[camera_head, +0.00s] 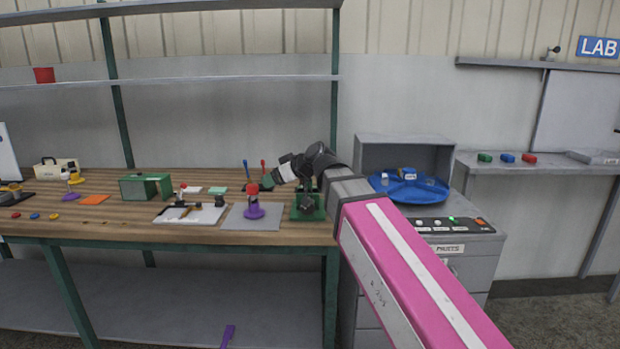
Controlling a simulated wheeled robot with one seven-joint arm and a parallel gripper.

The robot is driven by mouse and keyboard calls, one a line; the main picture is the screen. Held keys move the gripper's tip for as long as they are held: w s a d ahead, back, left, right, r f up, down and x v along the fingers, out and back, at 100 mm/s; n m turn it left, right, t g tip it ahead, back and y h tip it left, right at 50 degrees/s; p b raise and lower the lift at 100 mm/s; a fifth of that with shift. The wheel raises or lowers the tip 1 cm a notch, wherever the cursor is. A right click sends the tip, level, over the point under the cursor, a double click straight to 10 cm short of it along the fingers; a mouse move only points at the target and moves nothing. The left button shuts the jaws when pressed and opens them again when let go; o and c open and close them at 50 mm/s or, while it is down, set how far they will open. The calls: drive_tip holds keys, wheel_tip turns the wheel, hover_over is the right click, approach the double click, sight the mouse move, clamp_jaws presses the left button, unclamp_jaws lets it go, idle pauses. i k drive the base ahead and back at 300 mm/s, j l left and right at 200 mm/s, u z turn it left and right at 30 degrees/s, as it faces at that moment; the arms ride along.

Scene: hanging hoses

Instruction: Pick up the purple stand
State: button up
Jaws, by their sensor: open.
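A purple stand (254,211) with a round base stands upright on a grey mat near the front edge of the wooden bench. A red piece (252,189) sits at its top. A second, smaller purple stand (70,197) with a yellow part above it is at the left of the bench. My gripper (272,180) is just up and to the right of the nearer purple stand, pointing down and left. It is open and appears empty. Its fingers are small and dark here, and I cannot tell whether they touch the red piece.
A green-based fixture (307,207) stands right of the mat under my wrist. A white board (190,213) with small tools lies left of it. A green box (145,187) is farther left. A blue round tray (410,188) is on the cabinet. A purple item (228,335) is low at the bottom.

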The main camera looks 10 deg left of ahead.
sight(254, 212)
drive_tip(key=k, duration=0.95)
